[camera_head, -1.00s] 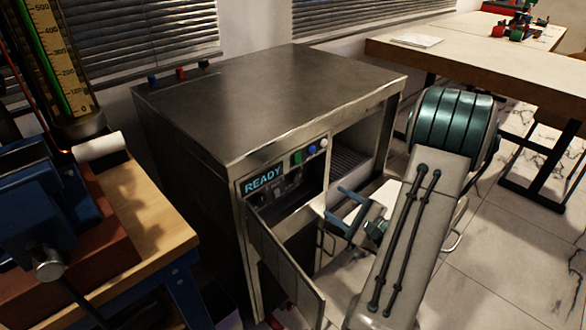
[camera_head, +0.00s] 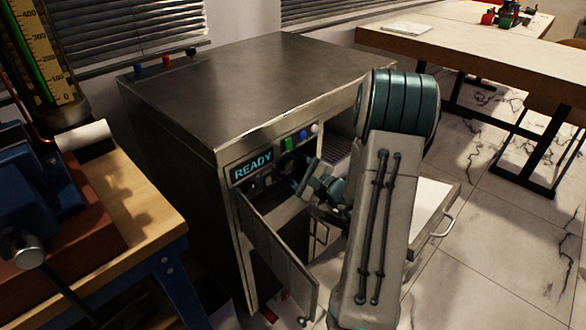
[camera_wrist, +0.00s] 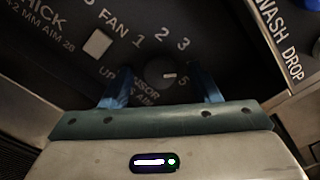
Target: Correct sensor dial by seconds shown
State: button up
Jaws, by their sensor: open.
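The sensor dial (camera_wrist: 157,72) is a round dark knob with a short white pointer mark, seen in the wrist view. Numbers 1, 2, 3 and 5 show around it, and the pointer faces right, toward the gap between 3 and 5. Its label below is partly hidden. My gripper (camera_wrist: 166,68) is open, with one blue finger on each side of the dial; I cannot tell whether they touch it. In the head view my gripper (camera_head: 312,180) is at the machine's front panel, right of the lit READY display (camera_head: 252,166).
The metal machine (camera_head: 265,85) has an open door (camera_head: 280,255) hanging at its front. A pulled-out drawer (camera_head: 435,205) stands right of my arm. A wooden bench (camera_head: 130,215) with a blue vise is at left. The wrist view shows a square button (camera_wrist: 97,43) left of the dial.

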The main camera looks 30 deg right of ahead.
jog(key=c, duration=1)
jog(key=shift+m, duration=0.3)
jog(key=m+p, duration=0.3)
jog(key=m, duration=0.1)
jog(key=shift+r, duration=0.15)
jog(key=shift+m+p, duration=0.95)
jog(key=shift+m, duration=0.65)
jog(key=o, duration=1)
